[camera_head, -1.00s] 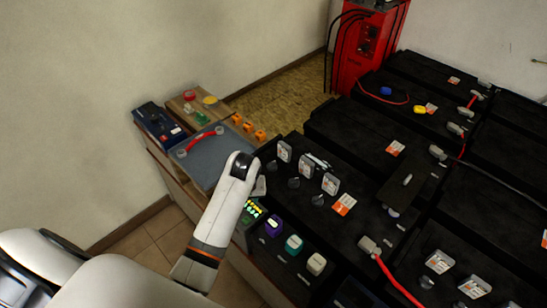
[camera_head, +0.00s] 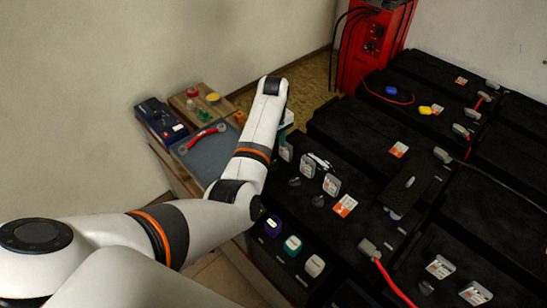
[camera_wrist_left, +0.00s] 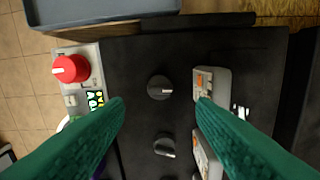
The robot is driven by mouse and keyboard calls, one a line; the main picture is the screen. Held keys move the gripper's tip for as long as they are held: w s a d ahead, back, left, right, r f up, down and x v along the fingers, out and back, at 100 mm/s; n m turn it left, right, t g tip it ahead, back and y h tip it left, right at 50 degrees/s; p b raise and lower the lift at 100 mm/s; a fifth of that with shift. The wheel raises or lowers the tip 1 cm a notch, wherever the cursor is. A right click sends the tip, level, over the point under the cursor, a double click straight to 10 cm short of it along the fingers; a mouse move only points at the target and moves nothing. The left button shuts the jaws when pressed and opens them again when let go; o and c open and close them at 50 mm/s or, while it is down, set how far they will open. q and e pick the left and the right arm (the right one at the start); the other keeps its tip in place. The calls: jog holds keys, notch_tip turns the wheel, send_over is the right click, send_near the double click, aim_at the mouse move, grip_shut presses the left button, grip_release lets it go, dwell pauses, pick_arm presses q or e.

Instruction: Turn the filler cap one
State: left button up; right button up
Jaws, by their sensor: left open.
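Black round filler caps stand in a row on a black battery (camera_head: 345,185). The wrist view shows an upper cap (camera_wrist_left: 160,87) at the row's end and a lower cap (camera_wrist_left: 165,146); no number is readable on either. My left gripper (camera_wrist_left: 160,105) is open, its green ribbed fingers spread to either side of the row, with nothing held. The upper cap shows between and just beyond the fingertips; I see no contact. In the head view my arm hides most of the gripper and the row's far end. Other caps show there (camera_head: 318,200). My right gripper is not in view.
Upright grey tags (camera_wrist_left: 212,84) stand close beside the caps, near the right finger. A red knob (camera_wrist_left: 70,68) sits on a panel at left. A grey tray (camera_head: 205,155) lies beyond the battery. A red cable (camera_head: 395,282) crosses at lower right.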

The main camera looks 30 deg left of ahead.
aim_at(273, 161)
pick_arm(q)
notch_tip(273, 161, down, 6)
jog(key=shift+f+b, duration=0.2)
jog(key=shift+b, duration=0.1)
jog(key=shift+c, duration=0.2)
jog(key=c, duration=0.9)
jog(key=shift+c, duration=0.2)
jog(key=shift+r, duration=0.1)
